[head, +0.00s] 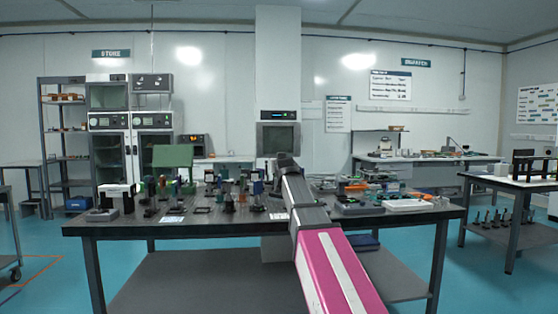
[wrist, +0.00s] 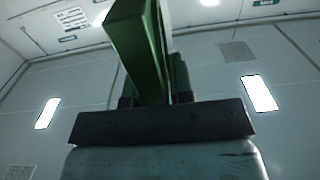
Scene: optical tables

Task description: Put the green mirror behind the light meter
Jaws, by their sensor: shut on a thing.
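My gripper (wrist: 156,97) is shut on a green piece, which I take to be the green mirror (wrist: 140,48). I cannot tell which of the small instruments on the table is the light meter.
A grey device (head: 102,215) sits at the left edge. A white tray (head: 408,205) lies at the front right. Bare strips show along the front edge.

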